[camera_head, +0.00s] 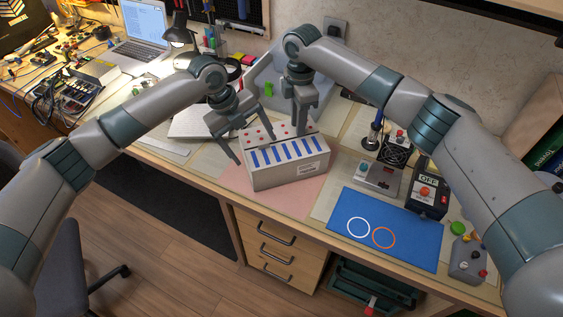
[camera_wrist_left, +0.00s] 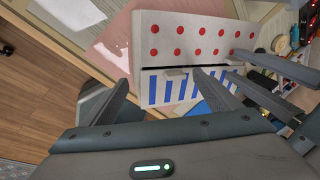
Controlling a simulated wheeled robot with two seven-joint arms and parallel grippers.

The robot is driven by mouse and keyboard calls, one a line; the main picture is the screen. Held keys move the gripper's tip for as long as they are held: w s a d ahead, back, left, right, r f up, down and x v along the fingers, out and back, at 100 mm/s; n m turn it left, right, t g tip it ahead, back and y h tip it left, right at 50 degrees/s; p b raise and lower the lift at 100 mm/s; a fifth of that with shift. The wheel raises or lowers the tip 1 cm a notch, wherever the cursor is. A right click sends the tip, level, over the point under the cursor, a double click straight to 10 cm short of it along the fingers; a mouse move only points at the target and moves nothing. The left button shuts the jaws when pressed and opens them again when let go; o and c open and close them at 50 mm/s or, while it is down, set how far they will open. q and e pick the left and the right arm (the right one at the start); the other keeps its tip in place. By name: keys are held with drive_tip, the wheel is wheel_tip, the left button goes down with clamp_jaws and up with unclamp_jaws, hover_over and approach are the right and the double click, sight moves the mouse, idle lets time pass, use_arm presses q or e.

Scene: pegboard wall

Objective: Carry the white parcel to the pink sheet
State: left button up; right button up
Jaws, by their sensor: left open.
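My left gripper (camera_head: 248,136) is open at the parcel's left end, fingers apart. My right gripper (camera_head: 305,130) points down at the parcel's top back edge; its fingertips are partly hidden, so its grip is unclear.
A blue mat (camera_head: 400,238) with a white and an orange ring lies right of the sheet. A grey bin (camera_head: 262,77) stands behind the parcel. A switch box (camera_head: 427,190) and small devices stand at the right. A laptop (camera_head: 143,25) and lamp are at the back left.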

use_arm(q)
drive_tip(key=v, duration=1.1)
drive_tip(key=shift+r, duration=0.25)
use_arm(e)
drive_tip(key=shift+r, duration=0.2)
wheel_tip(320, 180, up, 12)
drive_tip(key=shift+f, duration=0.15)
use_arm(q)
drive_tip(key=shift+s+a+f, duration=0.1)
drive_tip(key=shift+s, duration=0.05)
use_arm(e)
drive_tip(key=shift+f, duration=0.1)
idle(0.5)
